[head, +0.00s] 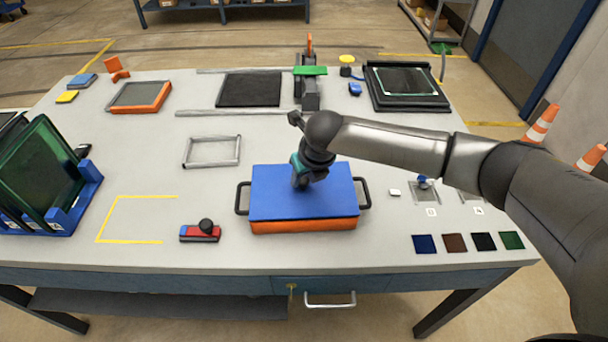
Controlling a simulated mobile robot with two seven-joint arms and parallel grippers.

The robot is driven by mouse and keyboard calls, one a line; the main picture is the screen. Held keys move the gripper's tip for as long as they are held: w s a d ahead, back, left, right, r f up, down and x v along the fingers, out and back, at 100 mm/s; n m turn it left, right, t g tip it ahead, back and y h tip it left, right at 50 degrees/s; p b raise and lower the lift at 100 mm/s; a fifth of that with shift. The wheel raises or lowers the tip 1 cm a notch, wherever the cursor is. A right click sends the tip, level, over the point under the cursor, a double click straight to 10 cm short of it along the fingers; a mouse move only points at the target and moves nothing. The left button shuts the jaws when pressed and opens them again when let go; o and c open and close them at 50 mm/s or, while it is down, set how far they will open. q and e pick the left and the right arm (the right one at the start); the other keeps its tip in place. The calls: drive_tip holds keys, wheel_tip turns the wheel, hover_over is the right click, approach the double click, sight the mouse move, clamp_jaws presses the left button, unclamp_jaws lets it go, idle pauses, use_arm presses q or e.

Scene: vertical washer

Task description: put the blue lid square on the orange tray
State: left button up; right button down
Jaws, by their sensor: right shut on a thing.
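The blue lid (275,202) lies over the orange tray (303,227) near the front middle of the table. Its edges look roughly in line with the tray, and a strip of orange shows below its front edge. Black handles stick out on the tray's left and right sides. My right gripper (301,182) comes down from above onto the middle of the lid and is shut on it. My wrist hides the fingertips and the exact grip point. I cannot tell whether the lid rests fully on the rim. My left gripper is not in view.
A red and blue block with a black knob (200,232) stands left of the tray, by a yellow outline (128,241). A grey frame (212,151) lies behind. A blue rack (60,215) holds green panels at the left. Coloured squares (454,243) lie front right.

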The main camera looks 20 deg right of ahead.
drive_tip(key=shift+p, duration=0.4)
idle(0.4)
drive_tip(key=shift+f+p, duration=0.25)
drive_tip(key=shift+p, duration=0.65)
idle(1.8)
unclamp_jaws()
idle(0.9)
drive_tip(key=shift+r+p, duration=3.5)
drive_tip(key=shift+p, duration=0.3)
drive_tip(key=shift+c, duration=0.2)
